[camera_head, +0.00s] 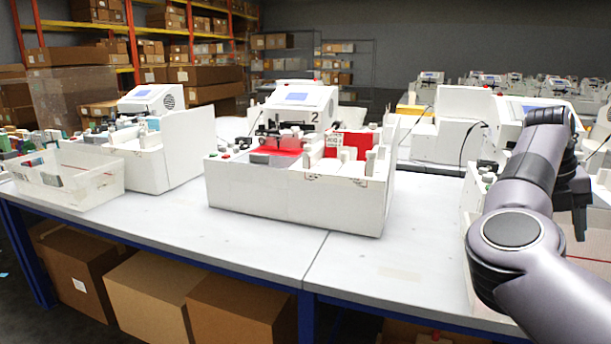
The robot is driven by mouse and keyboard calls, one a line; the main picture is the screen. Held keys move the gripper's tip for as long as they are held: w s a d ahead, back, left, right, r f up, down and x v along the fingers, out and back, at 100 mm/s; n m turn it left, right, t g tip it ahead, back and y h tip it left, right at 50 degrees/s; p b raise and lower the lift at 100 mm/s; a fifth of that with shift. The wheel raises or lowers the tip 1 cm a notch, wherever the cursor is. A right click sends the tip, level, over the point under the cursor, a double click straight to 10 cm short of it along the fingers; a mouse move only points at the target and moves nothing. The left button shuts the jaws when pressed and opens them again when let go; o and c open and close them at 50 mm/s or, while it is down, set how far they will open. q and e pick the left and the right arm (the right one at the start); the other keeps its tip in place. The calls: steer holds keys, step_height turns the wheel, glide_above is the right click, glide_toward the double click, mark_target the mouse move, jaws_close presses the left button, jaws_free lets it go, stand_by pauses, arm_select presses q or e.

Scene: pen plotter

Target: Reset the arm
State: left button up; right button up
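My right arm comes in from the right edge, bent upward at a large grey joint. My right gripper (579,222) hangs dark and pointing down near the right edge, in front of the white machine on the right (474,200). I cannot tell whether its fingers are apart, and I see nothing held in it. My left arm and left gripper are not in view. A white plotter-like machine (290,203), with red panels and a "2" marking, stands in the middle of the table.
The white table (270,262) has a clear front strip left of my arm. A second machine (165,160) and a clear bin (68,190) of small items stand at left. More machines stand behind. Cardboard boxes (150,298) sit under the table; loaded shelves stand at the back.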

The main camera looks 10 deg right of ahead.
steer(key=s+d+r+n+g+h+p, duration=0.1)
steer(key=s+d+r+g+h, duration=0.3)
steer(key=s+d+h, duration=0.6)
steer(key=w+a+f+n+t+h+p, duration=0.1)
steer(key=w+a+f+n+t+h, duration=0.15)
steer(key=w+a+n+t, duration=0.6)
steer(key=w+a+f+n+t+h+p, duration=0.1)
steer(key=w+a+n+t+h, duration=0.15)
steer(key=n+t, duration=1.15)
steer(key=a+f+n+t+y, duration=0.4)
steer(key=a+f+n+y, duration=0.65)
steer(key=n+y, duration=0.2)
steer(key=s+a+f+n+g+y+p, duration=0.1)
steer(key=s+a+f+n+g+y, duration=0.4)
steer(key=a+f, duration=0.65)
steer(key=s+a+f+n+g+y, duration=0.2)
steer(key=s+a+f, duration=0.2)
steer(key=s+f, duration=0.2)
steer(key=s+a+f+n+g+y, duration=0.1)
steer(key=s+a+f, duration=0.4)
steer(key=s, duration=0.5)
steer(key=shift+f+n+g+y+p, duration=0.4)
steer(key=shift+n+g, duration=0.5)
steer(key=shift+g, duration=0.35)
steer(key=shift+s+a, duration=0.1)
